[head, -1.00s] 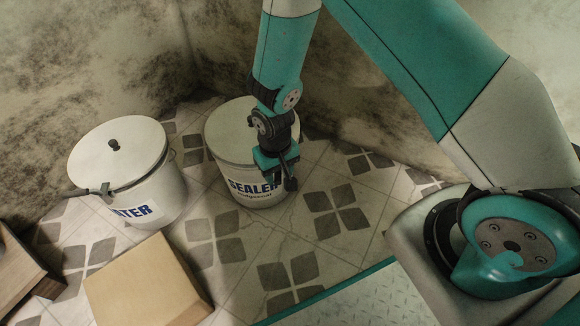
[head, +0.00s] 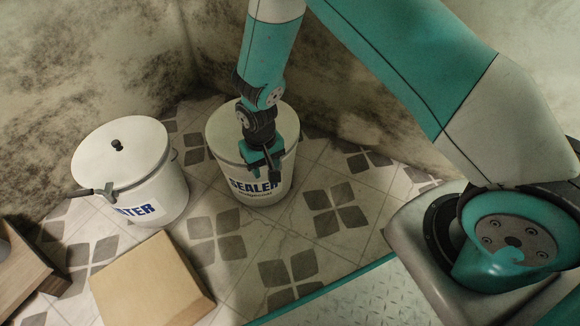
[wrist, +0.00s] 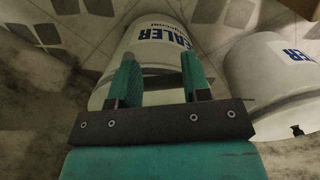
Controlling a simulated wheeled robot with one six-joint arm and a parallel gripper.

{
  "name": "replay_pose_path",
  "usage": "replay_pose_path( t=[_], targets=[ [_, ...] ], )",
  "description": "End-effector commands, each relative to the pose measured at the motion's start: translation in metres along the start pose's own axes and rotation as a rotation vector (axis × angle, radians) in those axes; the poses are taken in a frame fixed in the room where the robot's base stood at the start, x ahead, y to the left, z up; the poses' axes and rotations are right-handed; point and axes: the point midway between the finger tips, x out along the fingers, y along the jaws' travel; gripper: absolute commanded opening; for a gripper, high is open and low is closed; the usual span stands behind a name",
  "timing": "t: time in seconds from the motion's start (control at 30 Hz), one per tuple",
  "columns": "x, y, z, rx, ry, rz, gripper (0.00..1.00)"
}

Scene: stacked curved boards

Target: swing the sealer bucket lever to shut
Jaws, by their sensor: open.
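The white sealer bucket (head: 224,152) stands upright on the tiled floor with its lid on, its dark blue label facing front. My gripper (head: 265,172) is over its front rim and covers part of the lid and label. In the wrist view the two teal fingers of my gripper (wrist: 160,60) are apart, with the sealer bucket (wrist: 155,52) behind them and nothing clearly held between. A dark piece hangs at the gripper's right side in the head view; I cannot tell whether it is a finger or the lever. The sealer bucket's lever is not clearly visible.
A second white bucket (head: 160,185), its label ending "ATER", stands to the left with a dark side lever (head: 95,191) pointing left. A pale box (head: 150,283) and brown wooden pieces (head: 28,275) lie in front-left. Stained walls rise behind. Tiles right of the sealer bucket are clear.

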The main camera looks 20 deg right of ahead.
Motion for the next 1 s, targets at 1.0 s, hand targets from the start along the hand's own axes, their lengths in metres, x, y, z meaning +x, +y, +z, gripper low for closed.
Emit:
replay_pose_path(
  t=[1.0],
  targets=[
    [-0.059,-0.002,-0.008,0.0,0.025,-0.005,0.45]
  ],
)
